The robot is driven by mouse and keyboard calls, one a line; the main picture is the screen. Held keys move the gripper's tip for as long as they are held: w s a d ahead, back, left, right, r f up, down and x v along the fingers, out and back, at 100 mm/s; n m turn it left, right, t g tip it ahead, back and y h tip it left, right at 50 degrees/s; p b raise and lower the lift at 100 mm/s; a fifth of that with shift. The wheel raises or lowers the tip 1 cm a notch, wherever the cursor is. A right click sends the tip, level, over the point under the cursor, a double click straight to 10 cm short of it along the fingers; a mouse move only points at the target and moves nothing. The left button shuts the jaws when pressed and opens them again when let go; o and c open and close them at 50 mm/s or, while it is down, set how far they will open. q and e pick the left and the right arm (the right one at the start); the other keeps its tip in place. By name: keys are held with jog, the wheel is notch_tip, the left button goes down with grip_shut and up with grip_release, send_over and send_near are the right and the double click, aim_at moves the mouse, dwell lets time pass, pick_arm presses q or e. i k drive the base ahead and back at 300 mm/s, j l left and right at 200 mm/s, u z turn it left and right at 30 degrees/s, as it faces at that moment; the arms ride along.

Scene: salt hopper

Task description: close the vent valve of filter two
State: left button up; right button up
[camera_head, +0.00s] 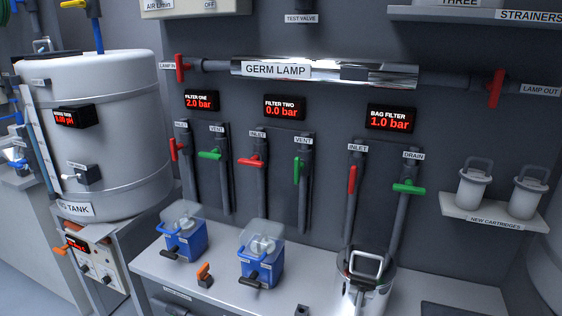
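The filter two vent valve has a green handle (297,170) on the pipe under the "VENT" label (304,140). The handle lies along its pipe, nearly upright. Beside it, the red filter two inlet handle (253,161) lies across its pipe. The filter two display (284,108) above reads 0.0 bar. The filter two housing (260,262), blue with a clear lid, stands on the bench below. Neither of my grippers is in view.
Filter one's green vent handle (210,155) lies across its pipe, to the left. The red bag filter inlet handle (352,179) is to the right. A steel bag filter vessel (366,285) stands on the bench (215,268). The space before the filter two valves is clear.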

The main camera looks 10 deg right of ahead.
aim_at(297, 171)
jog(key=j+z, duration=0.4)
jog(key=j, duration=1.1)
